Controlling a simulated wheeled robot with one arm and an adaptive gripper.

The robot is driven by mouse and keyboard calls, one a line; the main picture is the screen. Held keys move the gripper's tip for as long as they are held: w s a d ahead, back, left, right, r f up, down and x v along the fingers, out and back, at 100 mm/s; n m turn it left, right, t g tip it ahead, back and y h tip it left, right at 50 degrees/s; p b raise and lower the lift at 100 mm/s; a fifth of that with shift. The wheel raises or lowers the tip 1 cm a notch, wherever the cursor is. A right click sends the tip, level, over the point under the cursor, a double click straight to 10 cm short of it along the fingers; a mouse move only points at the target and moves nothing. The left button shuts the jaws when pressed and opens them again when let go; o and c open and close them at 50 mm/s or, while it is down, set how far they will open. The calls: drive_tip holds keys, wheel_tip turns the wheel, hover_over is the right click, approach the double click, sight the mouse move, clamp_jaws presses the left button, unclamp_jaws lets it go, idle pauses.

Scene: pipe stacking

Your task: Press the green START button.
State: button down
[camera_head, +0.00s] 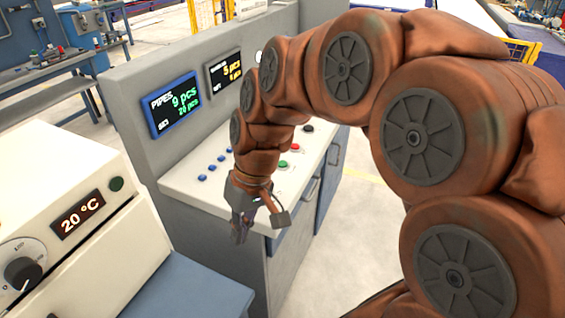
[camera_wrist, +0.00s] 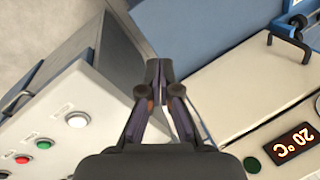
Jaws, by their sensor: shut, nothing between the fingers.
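The green button (camera_head: 283,164) sits on the sloped white top of the control console (camera_head: 190,175), close to a red button (camera_head: 295,147). In the wrist view the green button (camera_wrist: 43,145) is at the lower left, between the red button (camera_wrist: 22,159) and a white button (camera_wrist: 77,120). The labels there are too small to read. My gripper (camera_head: 240,236) is shut and empty. It hangs at the console's front edge, apart from the green button and to its left in the head view. In the wrist view its fingertips (camera_wrist: 156,68) meet, clear of all buttons.
Several blue buttons (camera_head: 214,168) and a black knob or button (camera_head: 308,128) share the panel. Two displays (camera_head: 174,105) stand on its back wall. A white device reading 20 °C (camera_head: 78,213) stands at left on a blue surface (camera_head: 190,295). Drawer handles (camera_head: 311,190) protrude on the console front.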

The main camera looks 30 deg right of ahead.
drive_tip(key=w+d+r+t+y, duration=0.2)
drive_tip(key=w+d, duration=0.3)
drive_tip(key=w, duration=0.6)
drive_tip(key=m+t, duration=0.2)
drive_tip(key=t, duration=0.4)
hover_over(285, 163)
drive_tip(key=shift+w+f, duration=0.1)
drive_tip(key=shift+f, duration=0.15)
wheel_tip(285, 163, down, 8)
drive_tip(key=b, duration=0.2)
drive_tip(key=shift+r+b, duration=0.2)
drive_tip(key=shift+b, duration=0.2)
drive_tip(key=shift+f+b, duration=0.5)
drive_tip(key=shift+f, duration=0.15)
